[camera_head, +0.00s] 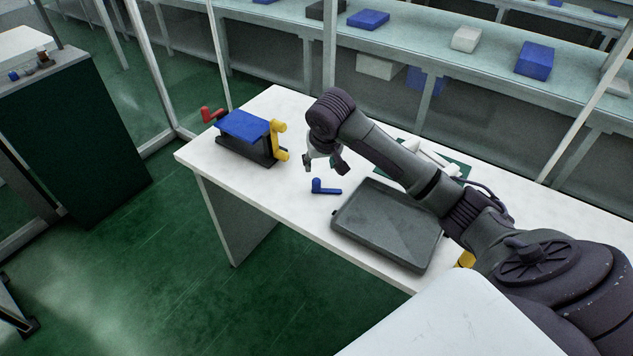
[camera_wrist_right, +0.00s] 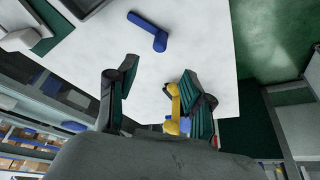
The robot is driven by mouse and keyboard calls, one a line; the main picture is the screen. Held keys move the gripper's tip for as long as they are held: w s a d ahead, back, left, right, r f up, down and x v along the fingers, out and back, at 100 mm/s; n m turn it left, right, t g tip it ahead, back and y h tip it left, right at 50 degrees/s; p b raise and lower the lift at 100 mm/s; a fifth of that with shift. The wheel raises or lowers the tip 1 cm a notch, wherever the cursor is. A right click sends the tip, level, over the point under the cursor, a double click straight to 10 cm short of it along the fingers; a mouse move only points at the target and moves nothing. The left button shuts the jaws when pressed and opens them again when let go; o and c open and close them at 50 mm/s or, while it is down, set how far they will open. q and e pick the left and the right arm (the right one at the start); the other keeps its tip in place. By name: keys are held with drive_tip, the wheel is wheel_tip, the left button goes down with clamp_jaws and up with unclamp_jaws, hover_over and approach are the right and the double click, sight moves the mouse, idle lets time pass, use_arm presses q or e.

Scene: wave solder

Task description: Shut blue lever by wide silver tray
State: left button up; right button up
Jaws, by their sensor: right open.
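The blue lever (camera_head: 325,187) lies on the white table beside the left end of the wide silver tray (camera_head: 388,224). In the right wrist view the blue lever (camera_wrist_right: 149,30) shows beyond the fingertips, with the tray's corner (camera_wrist_right: 84,8) beside it. My right gripper (camera_head: 325,166) is open and empty above the table, just behind the lever and apart from it. Its two spread fingers also show in the right wrist view (camera_wrist_right: 160,88). My left gripper is in neither view.
A fixture with a blue top plate (camera_head: 243,125), a red handle (camera_head: 211,114) and a yellow lever (camera_head: 279,140) stands at the table's left end. White parts on a green board (camera_head: 459,170) lie behind the tray. The white table (camera_head: 285,208) is clear left of the blue lever.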

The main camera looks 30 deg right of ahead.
sight(317, 181)
drive_tip(key=x, duration=1.3)
drive_tip(key=shift+w+f, duration=0.2)
drive_tip(key=shift+w, duration=0.05)
clamp_jaws()
